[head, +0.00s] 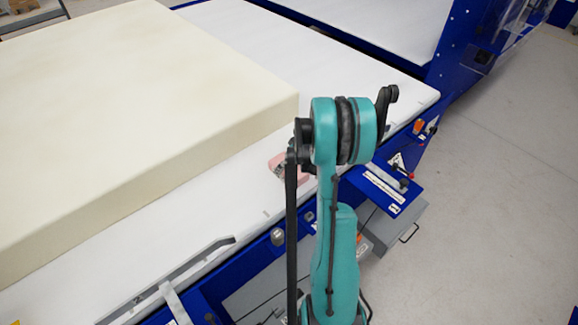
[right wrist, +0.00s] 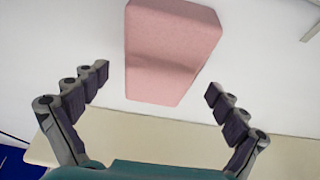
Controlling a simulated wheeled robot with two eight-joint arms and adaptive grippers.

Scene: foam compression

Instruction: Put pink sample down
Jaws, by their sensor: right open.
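The pink sample (right wrist: 170,55) is a small block on the white table surface in the right wrist view. In the head view only a bit of it (head: 290,163) shows, beside the large cream foam block and partly behind my right arm. My right gripper (right wrist: 157,82) is open, its two fingers spread wide, one on each side of the sample's near end. Visible gaps separate both fingers from the sample, and nothing is held. In the head view my arm mostly hides this gripper. My left gripper is in neither view.
The large cream foam block (head: 130,110) covers much of the white table (head: 215,225) at left. A bare strip of table runs along its near side. A grey metal bar (head: 190,268) lies near the front edge. A blue panel with controls (head: 390,185) juts out at right.

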